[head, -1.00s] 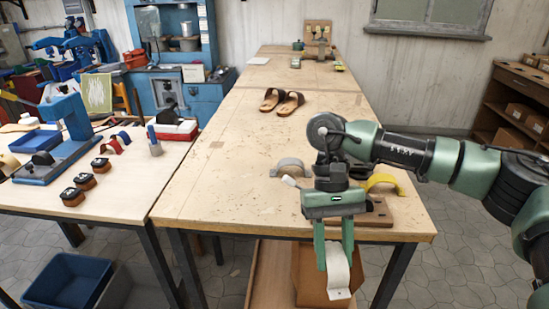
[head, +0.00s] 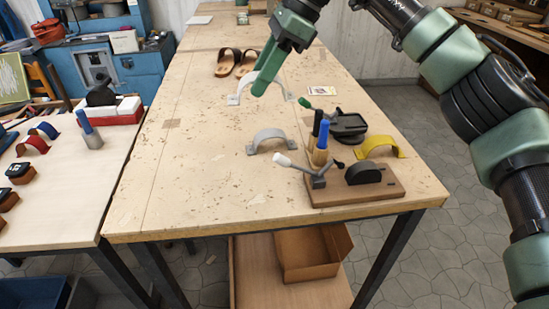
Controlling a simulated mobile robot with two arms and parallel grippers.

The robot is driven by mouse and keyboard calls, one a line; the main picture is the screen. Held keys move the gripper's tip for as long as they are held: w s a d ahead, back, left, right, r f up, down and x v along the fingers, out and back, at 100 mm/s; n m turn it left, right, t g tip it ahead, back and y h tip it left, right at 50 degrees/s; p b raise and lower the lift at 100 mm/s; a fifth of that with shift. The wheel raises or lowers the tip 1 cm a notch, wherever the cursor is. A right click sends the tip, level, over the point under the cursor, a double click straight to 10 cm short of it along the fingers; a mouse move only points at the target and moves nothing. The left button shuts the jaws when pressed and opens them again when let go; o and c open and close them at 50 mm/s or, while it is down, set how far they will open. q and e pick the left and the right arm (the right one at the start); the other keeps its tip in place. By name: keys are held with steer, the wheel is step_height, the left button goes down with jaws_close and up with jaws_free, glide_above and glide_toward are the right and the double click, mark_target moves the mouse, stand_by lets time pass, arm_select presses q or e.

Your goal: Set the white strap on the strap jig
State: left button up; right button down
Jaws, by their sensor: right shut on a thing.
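The white strap (head: 246,86) is an arched band with flat ends, over the middle of the long table. My right gripper (head: 262,84) comes down from the top of the head view and is shut on this strap, its fingers covering part of the arch. I cannot tell whether the strap's ends touch the table. The strap jig (head: 331,196), a wooden base with a black rounded form (head: 363,174) and a white-handled clamp (head: 290,162), is at the front right of the table. No strap lies over the form. My left gripper is out of view.
A grey strap (head: 270,136) and a yellow strap (head: 379,144) flank the jig. Behind it stand a blue-handled tool (head: 323,135) and a black device (head: 348,124). Brown sandals (head: 229,62) lie farther back. The table's left front is clear.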

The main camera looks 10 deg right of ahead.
steer(key=f+p, duration=0.1)
steer(key=f, duration=1.8)
steer(key=shift+s+d+p, duration=0.15)
steer(key=shift+s+p, duration=0.05)
steer(key=shift+p, duration=0.15)
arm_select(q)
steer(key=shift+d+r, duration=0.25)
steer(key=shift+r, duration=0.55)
arm_select(e)
steer(key=shift+f, duration=0.1)
steer(key=shift+f, duration=0.15)
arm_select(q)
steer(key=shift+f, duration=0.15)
arm_select(e)
steer(key=c, duration=0.9)
jaws_free()
steer(key=shift+c, duration=0.2)
